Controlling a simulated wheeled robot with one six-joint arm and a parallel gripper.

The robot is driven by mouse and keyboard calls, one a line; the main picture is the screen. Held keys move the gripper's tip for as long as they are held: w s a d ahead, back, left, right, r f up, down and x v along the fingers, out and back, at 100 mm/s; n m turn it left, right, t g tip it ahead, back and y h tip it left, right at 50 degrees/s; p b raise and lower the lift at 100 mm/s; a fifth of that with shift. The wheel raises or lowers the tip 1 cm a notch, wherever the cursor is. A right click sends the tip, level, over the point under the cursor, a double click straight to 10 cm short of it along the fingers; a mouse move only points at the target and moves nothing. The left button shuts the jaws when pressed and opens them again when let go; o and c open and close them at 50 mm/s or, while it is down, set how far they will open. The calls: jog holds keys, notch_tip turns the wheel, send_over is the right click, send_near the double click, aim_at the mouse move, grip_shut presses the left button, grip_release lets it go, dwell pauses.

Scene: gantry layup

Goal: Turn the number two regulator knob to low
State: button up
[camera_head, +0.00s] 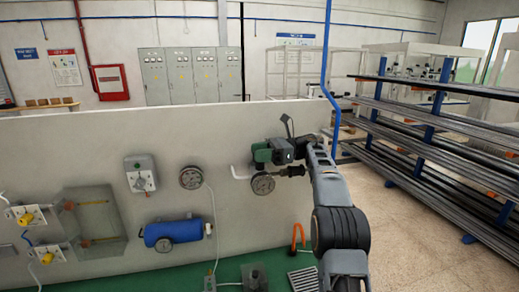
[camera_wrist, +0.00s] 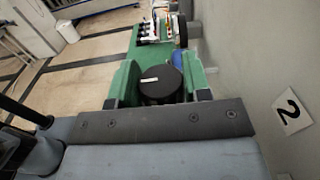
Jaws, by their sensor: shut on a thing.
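The black round regulator knob (camera_wrist: 160,84) with a white pointer mark sits between the green fingers of my gripper (camera_wrist: 160,92) in the wrist view. The fingers are shut on it from both sides. The white mark points to the left in that view. A white label with a 2 (camera_wrist: 291,111) is on the wall to the right of the knob. In the head view my gripper (camera_head: 263,153) is at the panel, just above a round gauge (camera_head: 262,184). The knob itself is hidden there behind the fingers. No low marking is readable.
The pale panel (camera_head: 110,127) also carries another gauge (camera_head: 190,178) with a hose, a grey switch box (camera_head: 141,174) and a blue cylinder (camera_head: 174,231). A blue vertical hose (camera_head: 328,60) hangs near my arm. A rack of long bars (camera_head: 430,130) stands at right.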

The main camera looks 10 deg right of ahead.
jog(key=shift+g, duration=0.4)
jog(key=o, duration=0.9)
jog(key=shift+o, duration=0.2)
jog(key=shift+r, duration=0.15)
jog(key=shift+r, duration=0.25)
notch_tip(320, 180, up, 2)
jog(key=shift+r, duration=0.1)
jog(key=s+r+b, duration=0.8)
jog(key=s+r, duration=0.2)
jog(key=s, duration=0.4)
